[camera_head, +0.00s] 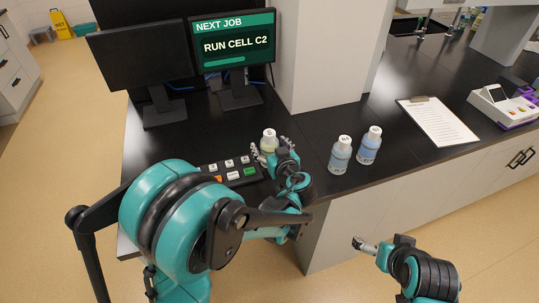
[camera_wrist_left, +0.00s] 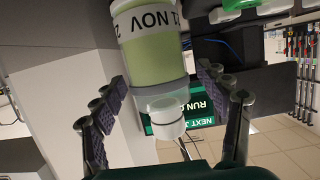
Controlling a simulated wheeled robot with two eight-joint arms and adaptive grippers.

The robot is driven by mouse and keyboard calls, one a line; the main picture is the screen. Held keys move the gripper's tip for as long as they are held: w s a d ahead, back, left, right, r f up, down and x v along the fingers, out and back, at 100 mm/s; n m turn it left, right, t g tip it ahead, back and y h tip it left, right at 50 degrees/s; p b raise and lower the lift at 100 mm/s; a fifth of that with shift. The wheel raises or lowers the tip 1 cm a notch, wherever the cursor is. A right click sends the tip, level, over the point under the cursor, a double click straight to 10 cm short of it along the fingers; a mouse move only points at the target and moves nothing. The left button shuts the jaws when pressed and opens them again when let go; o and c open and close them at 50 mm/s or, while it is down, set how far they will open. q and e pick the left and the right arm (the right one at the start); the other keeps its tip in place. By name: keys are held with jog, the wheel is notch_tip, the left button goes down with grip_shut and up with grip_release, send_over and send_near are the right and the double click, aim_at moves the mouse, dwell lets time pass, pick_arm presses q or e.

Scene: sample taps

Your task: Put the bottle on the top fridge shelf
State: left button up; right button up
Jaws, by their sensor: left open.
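A white-capped bottle with pale green liquid (camera_head: 269,141) stands on the black counter. My left gripper (camera_head: 271,151) is beside it with its fingers spread. In the left wrist view the bottle (camera_wrist_left: 155,50) appears upside down, with its label and pale cap between the two open fingers. I cannot tell whether a finger touches it. Two similar bottles with blue liquid, one nearer (camera_head: 340,156) and one farther (camera_head: 369,146), stand to the right. My right gripper (camera_head: 365,246) is low at the right, off the counter front; its finger opening is unclear. No fridge shelf is recognisable.
A button panel (camera_head: 232,172) lies left of the green bottle, partly behind my left arm. Two monitors, one dark (camera_head: 140,55) and one reading "RUN CELL C2" (camera_head: 232,42), stand behind. A white pillar (camera_head: 325,50) rises behind the bottles. A clipboard (camera_head: 440,122) lies right.

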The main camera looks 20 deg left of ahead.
pick_arm(q)
jog(key=shift+r, duration=0.1)
jog(key=c, duration=1.6)
